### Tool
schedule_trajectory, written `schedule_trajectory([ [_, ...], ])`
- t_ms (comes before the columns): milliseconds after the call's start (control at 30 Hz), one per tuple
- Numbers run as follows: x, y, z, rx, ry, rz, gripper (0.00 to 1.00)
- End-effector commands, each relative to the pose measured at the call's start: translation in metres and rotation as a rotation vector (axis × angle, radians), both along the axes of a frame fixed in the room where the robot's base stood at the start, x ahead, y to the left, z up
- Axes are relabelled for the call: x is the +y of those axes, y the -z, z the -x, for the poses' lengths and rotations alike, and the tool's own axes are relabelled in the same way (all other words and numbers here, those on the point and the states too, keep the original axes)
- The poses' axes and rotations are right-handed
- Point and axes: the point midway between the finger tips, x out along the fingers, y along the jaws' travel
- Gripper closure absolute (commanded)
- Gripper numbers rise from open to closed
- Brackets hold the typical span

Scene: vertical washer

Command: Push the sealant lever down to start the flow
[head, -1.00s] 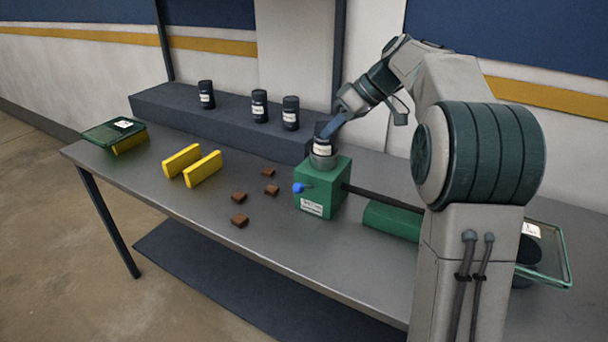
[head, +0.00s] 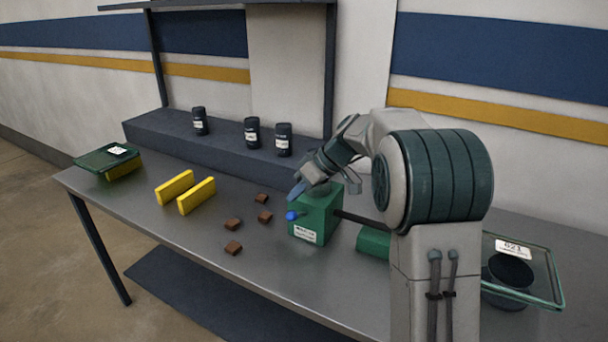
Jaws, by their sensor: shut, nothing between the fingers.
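The green dispenser box (head: 316,217) stands on the grey table, with a white label on its front. A lever with a blue knob (head: 291,215) sticks out of its left side. My gripper (head: 296,193) is shut and empty, its blue-grey fingers pointing down to the left just above the knob, with a small gap showing. A grey round socket (head: 322,187) on top of the box is partly covered by my gripper. The dark bottle seen there earlier cannot be made out now.
Several brown blocks (head: 233,247) lie left of the box, with two yellow bars (head: 197,195) beyond. Three dark bottles (head: 252,132) stand on the raised shelf (head: 170,132). A green tray (head: 107,158) is at the far left. A clear-walled bin (head: 545,280) is at the right.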

Motion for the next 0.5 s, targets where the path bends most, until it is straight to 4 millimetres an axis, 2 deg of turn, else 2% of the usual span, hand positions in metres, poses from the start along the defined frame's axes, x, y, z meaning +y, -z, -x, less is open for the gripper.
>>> schedule_trajectory([
  [200, 0.001, 0.016, 0.006, -0.001, -0.002, 0.000, 1.00],
  [500, 0.001, 0.019, 0.006, -0.002, -0.001, -0.001, 1.00],
])
